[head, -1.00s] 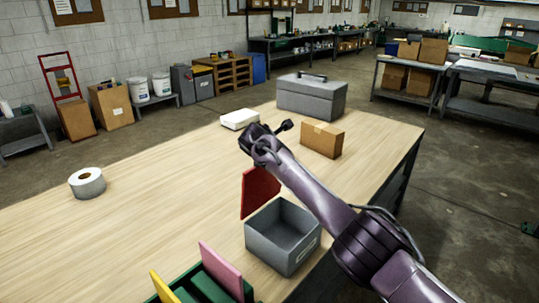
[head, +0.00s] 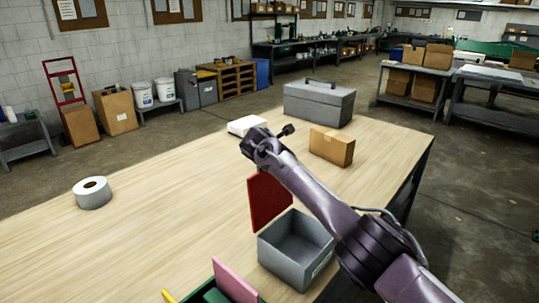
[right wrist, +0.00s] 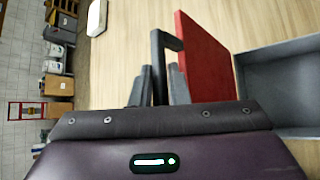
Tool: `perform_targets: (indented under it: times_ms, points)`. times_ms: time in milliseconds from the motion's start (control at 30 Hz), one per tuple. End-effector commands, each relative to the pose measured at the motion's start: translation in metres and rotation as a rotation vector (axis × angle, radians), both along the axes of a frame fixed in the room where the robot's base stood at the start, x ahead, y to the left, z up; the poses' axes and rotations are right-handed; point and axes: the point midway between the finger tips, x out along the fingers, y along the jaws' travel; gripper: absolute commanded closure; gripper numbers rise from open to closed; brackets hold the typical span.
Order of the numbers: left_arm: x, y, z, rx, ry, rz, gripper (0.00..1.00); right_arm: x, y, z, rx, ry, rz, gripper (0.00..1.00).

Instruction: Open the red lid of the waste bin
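The grey waste bin (head: 297,250) stands on the wooden table, its inside open to view and empty. Its red lid (head: 270,202) stands steeply raised at the bin's far left side; my right arm hides part of its top. In the right wrist view the red lid (right wrist: 205,65) is just right of the fingers, with a dark bar handle (right wrist: 158,45) reaching out from its edge. My right gripper (right wrist: 159,80) has its grey fingers close on both sides of this bar. The gripper also shows in the head view (head: 266,147), above the lid. My left gripper is out of view.
On the table (head: 150,235) are a white roll (head: 92,193), a grey toolbox (head: 318,103), a cardboard box (head: 331,146) and a white box (head: 247,125). A green holder with a pink panel (head: 235,280) sits at the near edge. The table's left-middle is clear.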

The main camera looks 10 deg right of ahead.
Motion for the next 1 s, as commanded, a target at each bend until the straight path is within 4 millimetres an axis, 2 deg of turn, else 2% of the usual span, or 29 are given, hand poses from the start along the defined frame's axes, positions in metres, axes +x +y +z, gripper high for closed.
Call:
perform_targets:
  times_ms: [33, 133, 567, 1000]
  points:
    - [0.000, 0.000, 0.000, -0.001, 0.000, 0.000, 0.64, 0.000, 0.000, 0.000, 0.001, 0.000, -0.001, 0.80]
    - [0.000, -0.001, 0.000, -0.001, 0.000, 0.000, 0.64, 0.000, 0.000, 0.000, 0.001, 0.000, -0.001, 0.67]
    - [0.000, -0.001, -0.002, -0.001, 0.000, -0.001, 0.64, -0.004, 0.002, 0.003, 0.001, 0.000, 0.001, 0.67]
    - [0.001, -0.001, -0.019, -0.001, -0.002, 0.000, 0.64, -0.042, 0.018, 0.030, 0.000, -0.002, 0.002, 0.67]
